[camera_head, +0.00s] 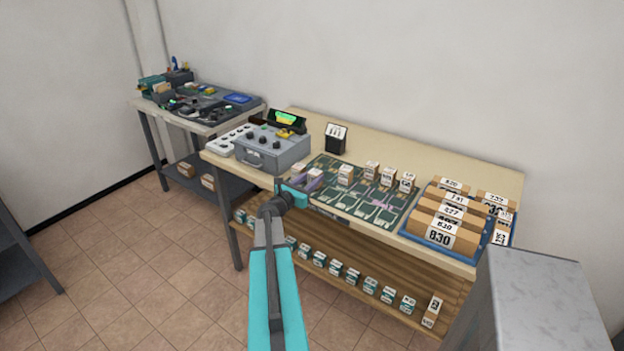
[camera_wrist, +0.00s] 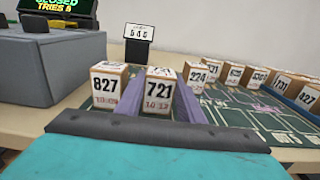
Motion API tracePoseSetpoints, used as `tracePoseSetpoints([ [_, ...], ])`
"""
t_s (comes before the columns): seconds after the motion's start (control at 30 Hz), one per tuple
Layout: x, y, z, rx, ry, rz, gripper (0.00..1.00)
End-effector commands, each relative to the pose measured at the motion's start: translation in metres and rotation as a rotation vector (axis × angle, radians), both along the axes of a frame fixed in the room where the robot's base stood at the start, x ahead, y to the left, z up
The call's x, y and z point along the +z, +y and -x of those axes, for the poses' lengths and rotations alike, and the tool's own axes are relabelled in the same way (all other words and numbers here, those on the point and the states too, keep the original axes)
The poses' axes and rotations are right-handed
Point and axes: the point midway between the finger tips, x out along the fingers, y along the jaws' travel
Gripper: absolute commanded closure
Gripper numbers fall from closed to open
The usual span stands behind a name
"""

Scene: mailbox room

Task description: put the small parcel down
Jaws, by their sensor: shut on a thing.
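The small parcel (camera_wrist: 158,92), a brown box with a white label reading 721, sits between the purple fingers of my gripper (camera_wrist: 160,82). My gripper is shut on it, and the label faces the wrist camera. In the head view my gripper (camera_head: 308,182) is over the left end of the green mat (camera_head: 352,208) on the workbench. The parcel's underside is hidden, so I cannot tell whether it touches the mat. Another small parcel, labelled 827 (camera_wrist: 107,90), stands just left of my left finger.
A grey control box (camera_head: 272,147) stands left of the mat. Several small parcels (camera_wrist: 235,76) stand to the right along the mat's back. A blue tray (camera_head: 437,244) of larger parcels is at the right end. A black number stand (camera_head: 336,139) is behind. The mat's middle front is clear.

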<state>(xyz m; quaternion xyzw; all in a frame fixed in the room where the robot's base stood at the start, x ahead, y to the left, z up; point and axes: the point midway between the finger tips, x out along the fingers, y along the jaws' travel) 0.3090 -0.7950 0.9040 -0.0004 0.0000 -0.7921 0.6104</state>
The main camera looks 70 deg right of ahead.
Motion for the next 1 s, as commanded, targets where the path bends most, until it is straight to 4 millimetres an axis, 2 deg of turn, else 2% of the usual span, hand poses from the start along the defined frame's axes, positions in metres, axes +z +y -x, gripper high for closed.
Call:
tracePoseSetpoints([
  [0.07,-0.003,0.000,0.000,0.000,0.000,0.000,0.90],
  [0.1,-0.003,0.000,0.000,0.000,0.000,0.000,0.64],
  [0.2,-0.002,0.000,0.000,0.000,0.000,0.000,0.47],
  [0.7,0.002,0.000,0.000,0.000,0.000,0.000,0.47],
  [1.0,0.000,0.028,-0.007,0.002,0.001,0.000,0.47],
])
